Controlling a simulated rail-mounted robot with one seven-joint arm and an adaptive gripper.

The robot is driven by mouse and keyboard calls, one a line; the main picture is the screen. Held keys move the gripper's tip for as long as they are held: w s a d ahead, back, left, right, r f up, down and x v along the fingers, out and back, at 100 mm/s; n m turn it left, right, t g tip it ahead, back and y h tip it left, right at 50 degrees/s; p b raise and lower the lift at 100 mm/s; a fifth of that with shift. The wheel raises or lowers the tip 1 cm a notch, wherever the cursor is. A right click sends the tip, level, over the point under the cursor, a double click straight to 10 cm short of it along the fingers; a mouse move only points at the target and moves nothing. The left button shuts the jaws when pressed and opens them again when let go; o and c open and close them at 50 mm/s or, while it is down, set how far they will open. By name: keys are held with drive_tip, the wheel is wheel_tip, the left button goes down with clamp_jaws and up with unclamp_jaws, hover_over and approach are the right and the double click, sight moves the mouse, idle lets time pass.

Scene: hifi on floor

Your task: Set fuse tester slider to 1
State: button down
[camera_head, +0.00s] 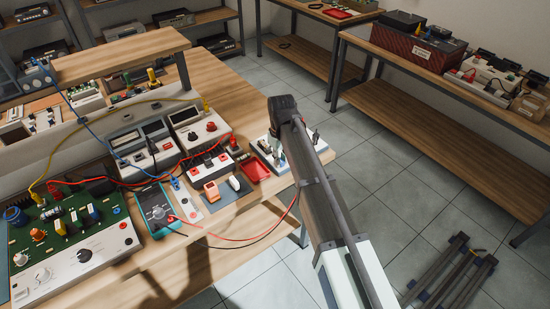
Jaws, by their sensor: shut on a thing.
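The fuse tester cannot be told for certain among the devices on the wooden bench. One candidate is a light box with dark and red parts on its top (206,166). Another is a narrow light panel (185,199) beside the blue multimeter (155,207). No slider or number marks can be read at this size. My arm rises from the bottom right to a dark joint near the bench's right end. My gripper does not show; the arm may hide it.
A green circuit board (68,225) with a white control panel (75,262) stands at the left. A red tray (254,169) and a white tool holder (268,151) lie near the bench's right end. Red, blue and yellow cables cross the bench. The tiled floor (400,185) beyond is mostly clear.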

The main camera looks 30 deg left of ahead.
drive_tip(key=shift+s+a, duration=0.1)
drive_tip(key=shift+s, duration=0.1)
drive_tip(key=c, duration=1.1)
unclamp_jaws()
drive_tip(key=shift+r, duration=0.1)
wheel_tip(320, 180, up, 12)
drive_tip(key=shift+f, duration=0.1)
